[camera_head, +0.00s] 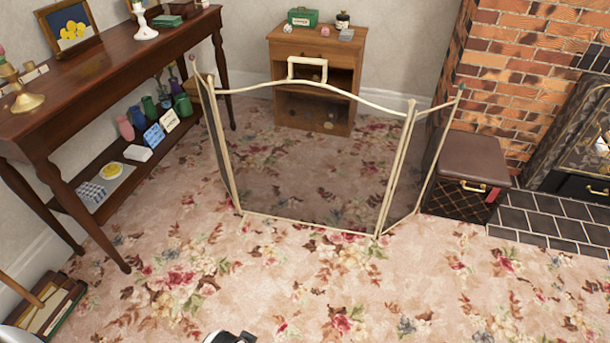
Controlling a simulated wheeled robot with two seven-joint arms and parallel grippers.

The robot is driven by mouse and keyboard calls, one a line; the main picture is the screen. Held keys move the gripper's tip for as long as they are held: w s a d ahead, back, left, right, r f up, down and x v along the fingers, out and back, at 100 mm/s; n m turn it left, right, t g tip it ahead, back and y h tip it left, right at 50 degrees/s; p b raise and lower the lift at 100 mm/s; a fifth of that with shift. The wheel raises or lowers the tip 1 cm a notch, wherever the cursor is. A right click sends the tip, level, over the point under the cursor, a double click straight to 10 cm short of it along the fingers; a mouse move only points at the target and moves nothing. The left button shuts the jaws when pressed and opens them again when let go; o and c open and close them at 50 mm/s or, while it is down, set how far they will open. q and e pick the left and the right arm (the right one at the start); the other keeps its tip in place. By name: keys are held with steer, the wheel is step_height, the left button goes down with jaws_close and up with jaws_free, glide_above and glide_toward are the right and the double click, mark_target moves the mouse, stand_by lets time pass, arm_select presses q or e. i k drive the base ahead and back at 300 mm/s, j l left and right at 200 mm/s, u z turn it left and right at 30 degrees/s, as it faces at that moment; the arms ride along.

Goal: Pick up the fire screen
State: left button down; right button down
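The fire screen (305,165) stands upright on the floral carpet in the middle of the view. It has a cream metal frame, a dark see-through mesh, a curved top edge and folding side panels at left and right. A rectangular handle (308,69) rises from the middle of its top edge. Neither gripper's fingers show. Only a small dark and white piece, which may be part of my arm, pokes in at the bottom edge, well apart from the screen.
A long wooden console table (110,70) with a loaded lower shelf stands at left. A small wooden cabinet (318,45) is behind the screen. A brown-topped box (470,165) and the brick fireplace (525,65) are at right. The carpet (300,290) in front is clear.

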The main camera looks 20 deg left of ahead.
mark_target(322, 155)
steer(key=i+j, duration=0.1)
steer(key=i, duration=0.85)
steer(key=j+u, duration=0.05)
steer(key=j, duration=0.05)
